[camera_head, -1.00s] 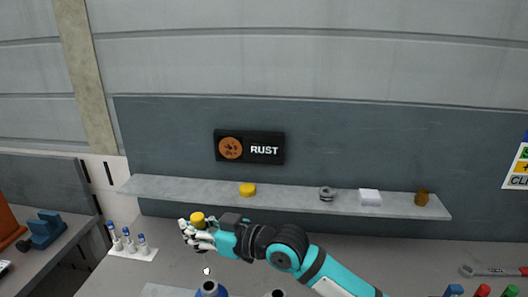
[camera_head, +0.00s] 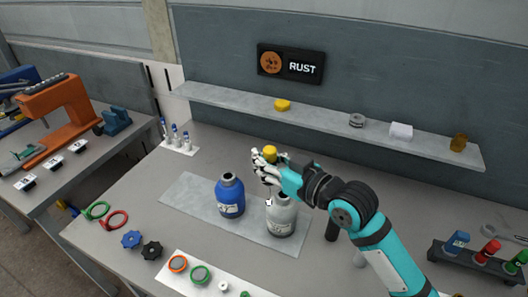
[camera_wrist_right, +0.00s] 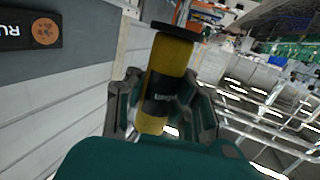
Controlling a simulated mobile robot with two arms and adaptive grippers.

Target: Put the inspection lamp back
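The inspection lamp (camera_wrist_right: 168,78) is a yellow cylinder with a black band and a wide black end in the right wrist view. My right gripper (camera_wrist_right: 162,100) is shut around its middle, with fingers on both sides. In the head view my right gripper (camera_head: 264,167) holds the lamp above the work table, and only the lamp's yellow end (camera_head: 270,152) shows over the fingers. The gripper is in front of the shelf, above and just behind the grey bottle. My left gripper is not in view.
A blue bottle (camera_head: 230,197) and a grey bottle (camera_head: 282,216) stand on a grey mat (camera_head: 187,195) below the gripper. A wall shelf (camera_head: 225,100) holds several small parts under a RUST sign (camera_head: 290,64). A vial rack (camera_head: 179,147) stands left; coloured rings lie at front.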

